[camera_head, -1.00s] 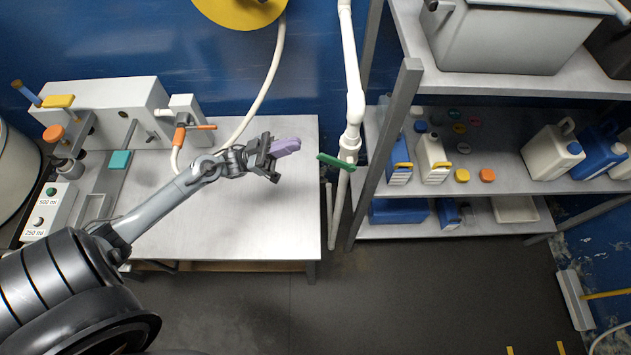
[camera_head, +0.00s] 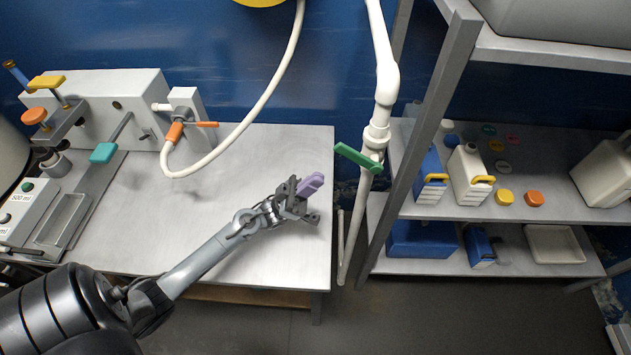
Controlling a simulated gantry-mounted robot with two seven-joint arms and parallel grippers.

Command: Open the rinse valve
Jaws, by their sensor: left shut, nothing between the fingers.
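A green lever (camera_head: 358,158) sits on the white vertical pipe (camera_head: 382,95), right of the bench, and lies crosswise to the pipe with a slight tilt. I take it for the rinse valve; no label shows. My left gripper (camera_head: 311,185), with purple fingertips, is shut and empty. It is in front of the bench's right part, left of and lower in the picture than the green lever, with a gap between them. My right gripper is out of view.
A metal shelf (camera_head: 545,206) with bottles and caps stands right of the pipe; its post (camera_head: 430,130) is close to the lever. A second valve with orange handles (camera_head: 175,131) and a white hose (camera_head: 260,105) is on the bench (camera_head: 150,215) at left.

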